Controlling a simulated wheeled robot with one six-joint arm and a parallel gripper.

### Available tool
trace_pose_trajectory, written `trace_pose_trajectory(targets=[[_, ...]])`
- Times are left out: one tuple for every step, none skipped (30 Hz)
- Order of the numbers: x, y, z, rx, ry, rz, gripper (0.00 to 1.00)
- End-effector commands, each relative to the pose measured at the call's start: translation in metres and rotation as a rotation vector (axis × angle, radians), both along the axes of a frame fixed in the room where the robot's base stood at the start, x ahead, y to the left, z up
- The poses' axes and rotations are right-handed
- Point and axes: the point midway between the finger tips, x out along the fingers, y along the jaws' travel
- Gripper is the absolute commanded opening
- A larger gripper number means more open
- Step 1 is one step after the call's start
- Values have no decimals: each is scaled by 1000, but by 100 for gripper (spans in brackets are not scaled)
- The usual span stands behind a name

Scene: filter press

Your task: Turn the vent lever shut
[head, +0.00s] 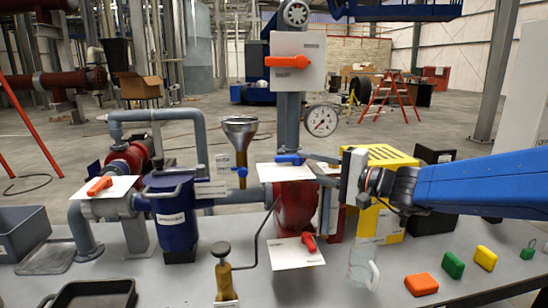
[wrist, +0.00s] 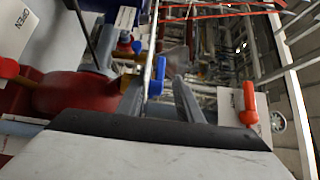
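Several levers show, and their labels are too small to read, so I cannot tell which is the vent lever. A blue lever (head: 290,159) lies on a white plate (head: 277,173) above the red valve body. My gripper (head: 315,169) reaches in from the right, close to its right end. In the wrist view, my open gripper (wrist: 157,88) has its two grey fingers apart, with the blue lever (wrist: 156,78) between them in the picture. Contact cannot be told.
A metal funnel (head: 240,129) stands left of the blue lever. A pressure gauge (head: 320,120) is above it. A yellow box (head: 392,157) stands behind my wrist. A clear jug (head: 362,267) and coloured blocks (head: 421,284) are on the table below.

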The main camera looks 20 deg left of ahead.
Motion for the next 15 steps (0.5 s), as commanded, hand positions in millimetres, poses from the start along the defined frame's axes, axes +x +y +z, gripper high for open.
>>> trace_pose_trajectory(targets=[[2, 10, -1, -1, 1, 2, 33], [3, 15, -1, -2, 1, 3, 33], [4, 22, -1, -1, 0, 4, 33], [6, 27, 0, -1, 0, 3, 33], [7, 32, -1, -1, 0, 2, 33], [8, 39, -1, -1, 0, 3, 33], [10, 44, -1, -1, 0, 3, 33], [11, 49, -1, -1, -1, 3, 33], [13, 56, -1, -1, 0, 2, 33], [13, 61, -1, -2, 1, 2, 33], [15, 66, -1, -1, 1, 2, 33], [17, 73, -1, -1, 0, 2, 33], [18, 77, -1, -1, 0, 2, 33], [19, 82, -1, -2, 0, 2, 33], [20, 88, -1, -2, 0, 2, 33]])
